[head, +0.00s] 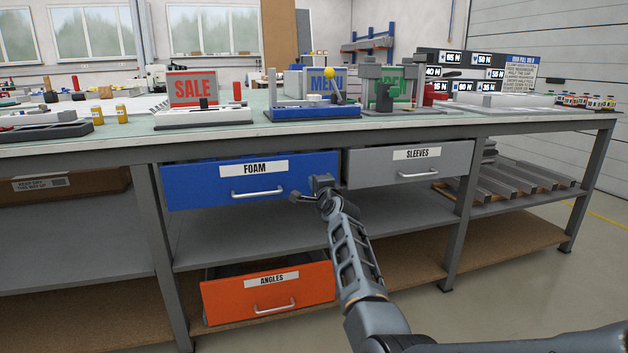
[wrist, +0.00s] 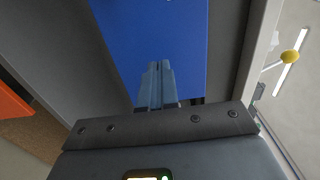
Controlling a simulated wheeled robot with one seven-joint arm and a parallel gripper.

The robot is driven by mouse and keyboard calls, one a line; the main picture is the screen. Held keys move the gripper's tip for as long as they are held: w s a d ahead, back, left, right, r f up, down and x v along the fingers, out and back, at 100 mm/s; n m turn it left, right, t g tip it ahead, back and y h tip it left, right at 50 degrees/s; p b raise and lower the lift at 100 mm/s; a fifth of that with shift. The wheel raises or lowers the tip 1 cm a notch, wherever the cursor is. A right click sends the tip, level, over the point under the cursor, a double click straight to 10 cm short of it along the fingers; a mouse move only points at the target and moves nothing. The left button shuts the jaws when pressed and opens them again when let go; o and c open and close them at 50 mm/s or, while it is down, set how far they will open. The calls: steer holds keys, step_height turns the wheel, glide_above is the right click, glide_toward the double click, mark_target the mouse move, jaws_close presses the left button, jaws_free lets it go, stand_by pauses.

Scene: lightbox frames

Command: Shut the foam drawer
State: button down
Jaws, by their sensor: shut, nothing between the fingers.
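The foam drawer (head: 212,186) is a blue drawer front with a white FOAM label and a pale bar handle (head: 258,193), under the bench top. It seems to stand somewhat proud of the bench frame; its depth behind the front is hidden. My gripper (head: 312,192) is by the lower right part of the blue front, right of the handle. In the wrist view the blue front (wrist: 150,35) lies ahead of my gripper (wrist: 158,68), whose fingers are together and empty. I cannot tell whether the fingertips touch the front.
A grey SLEEVES drawer (head: 408,170) is directly right of the blue one. An orange ANGLES drawer (head: 268,298) below stands pulled out, with a dark opening behind it. Above, the bench top (head: 370,127) carries several fixtures and signs. Open floor (head: 520,290) lies to the right.

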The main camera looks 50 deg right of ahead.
steer(key=p+v, duration=0.4)
steer(key=v, duration=0.6)
steer(key=shift+a+f, duration=0.1)
steer(key=shift+a, duration=0.05)
steer(key=s+a+f+n+y, duration=0.3)
steer(key=s+a+f+n, duration=0.75)
steer(key=s+a, duration=0.5)
steer(key=s+a+n+y, duration=0.5)
steer(key=s+a+n, duration=0.4)
steer(key=s+a, duration=0.9)
steer(key=s+a+r+n+y, duration=0.1)
steer(key=s+a+r+n, duration=0.25)
steer(key=s, duration=0.25)
steer(key=s+a+r+n+y, duration=0.1)
steer(key=s+a+r+n, duration=0.2)
steer(key=s, duration=0.4)
step_height(320, 180, up, 24)
steer(key=m+p, duration=0.1)
steer(key=p, duration=2.1)
steer(key=shift+a, duration=0.2)
steer(key=shift+f, duration=0.15)
